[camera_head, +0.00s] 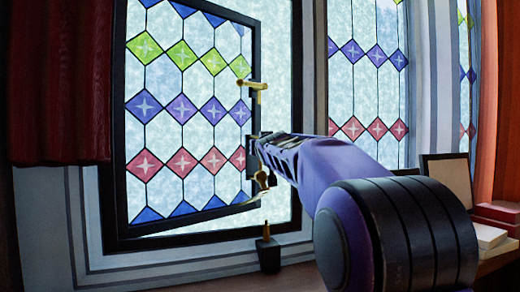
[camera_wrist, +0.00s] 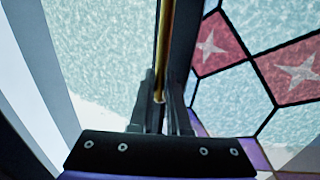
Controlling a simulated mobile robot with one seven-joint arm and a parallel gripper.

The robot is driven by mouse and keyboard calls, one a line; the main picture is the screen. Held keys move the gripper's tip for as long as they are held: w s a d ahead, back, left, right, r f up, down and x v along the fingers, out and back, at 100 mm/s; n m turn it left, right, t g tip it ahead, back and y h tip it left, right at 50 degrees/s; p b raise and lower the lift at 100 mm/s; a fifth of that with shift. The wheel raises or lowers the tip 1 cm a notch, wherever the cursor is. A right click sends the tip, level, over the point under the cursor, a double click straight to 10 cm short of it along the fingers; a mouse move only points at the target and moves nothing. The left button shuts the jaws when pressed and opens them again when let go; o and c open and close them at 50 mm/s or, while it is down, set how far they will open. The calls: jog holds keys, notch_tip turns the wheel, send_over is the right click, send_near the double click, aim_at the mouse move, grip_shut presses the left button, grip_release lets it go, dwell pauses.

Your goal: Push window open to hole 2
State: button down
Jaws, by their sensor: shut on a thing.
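The stained-glass window (camera_head: 183,110) has a dark frame with blue, green, purple and red diamonds. It stands ajar, its right edge swung away from the surrounding frame, with a gap of plain pane showing at the right. My gripper (camera_head: 254,152) is at that right edge, between an upper brass fitting (camera_head: 254,87) and a lower brass fitting (camera_head: 262,181). In the wrist view my gripper (camera_wrist: 160,88) is shut on a slim brass bar (camera_wrist: 165,42), beside the dark window frame (camera_wrist: 185,40). I cannot make out any numbered holes.
A small dark post (camera_head: 268,252) with a thin tip stands on the sill below the window. A red curtain (camera_head: 62,85) hangs at the left. A framed panel (camera_head: 448,176) and stacked boxes (camera_head: 497,218) stand at the right.

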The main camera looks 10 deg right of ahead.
jog(key=shift+s+d+h+b, duration=0.25)
jog(key=shift+s+b, duration=0.25)
jog(key=shift+b, duration=0.3)
jog(key=c, duration=0.9)
grip_release()
jog(key=shift+s, duration=0.15)
